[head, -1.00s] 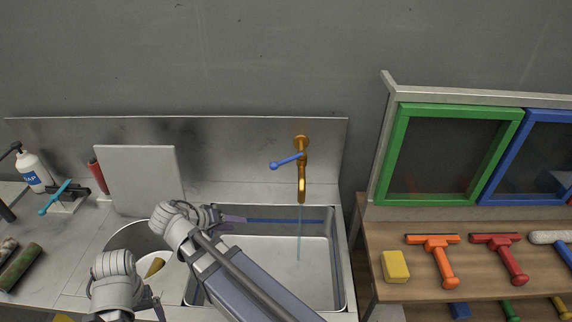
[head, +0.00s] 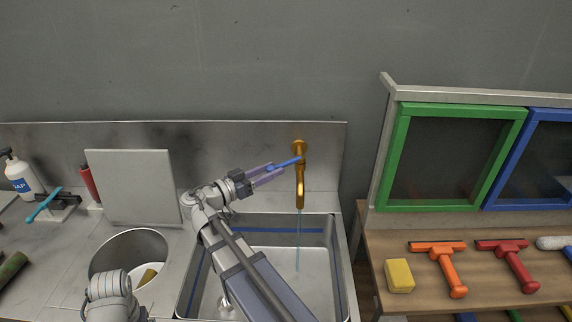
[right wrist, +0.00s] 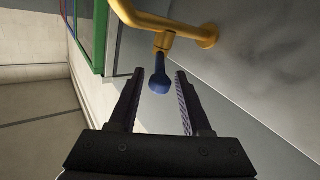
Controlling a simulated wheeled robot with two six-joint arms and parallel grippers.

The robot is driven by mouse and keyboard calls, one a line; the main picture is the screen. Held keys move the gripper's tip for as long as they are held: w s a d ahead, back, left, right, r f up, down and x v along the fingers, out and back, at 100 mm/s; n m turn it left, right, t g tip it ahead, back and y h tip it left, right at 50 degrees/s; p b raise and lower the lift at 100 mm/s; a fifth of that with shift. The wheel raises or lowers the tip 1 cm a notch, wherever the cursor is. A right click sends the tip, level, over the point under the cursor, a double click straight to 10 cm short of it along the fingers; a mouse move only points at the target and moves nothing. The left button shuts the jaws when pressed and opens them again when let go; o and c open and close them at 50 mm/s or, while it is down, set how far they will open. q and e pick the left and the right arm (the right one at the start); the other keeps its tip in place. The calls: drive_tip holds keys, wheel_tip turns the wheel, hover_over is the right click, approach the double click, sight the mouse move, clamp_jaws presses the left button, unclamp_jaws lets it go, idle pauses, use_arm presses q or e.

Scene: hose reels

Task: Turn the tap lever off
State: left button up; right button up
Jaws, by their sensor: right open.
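The brass tap (head: 300,190) is fixed to the steel splashback, and a thin stream of water (head: 298,243) falls from its spout into the sink. Its blue lever (head: 290,162) points left in the head view. My right gripper (head: 274,170) is open at the lever's free end. In the right wrist view, the lever's blue knob (right wrist: 159,81) lies between the tips of the open fingers (right wrist: 160,75), with gaps at both sides. The brass tap also shows there (right wrist: 170,28). Of my left arm only a link shows at the bottom; its gripper is out of view.
The steel sink basin (head: 338,262) lies below my right arm. A round basin with a yellowish item, a grey board (head: 130,187), and a soap bottle (head: 20,177) are at left. A wooden shelf with squeegees and a yellow sponge (head: 399,275) stands at right.

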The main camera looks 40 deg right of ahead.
sight(296, 159)
drive_tip(key=d, duration=0.5)
drive_tip(key=shift+d, duration=0.4)
clamp_jaws()
idle(1.1)
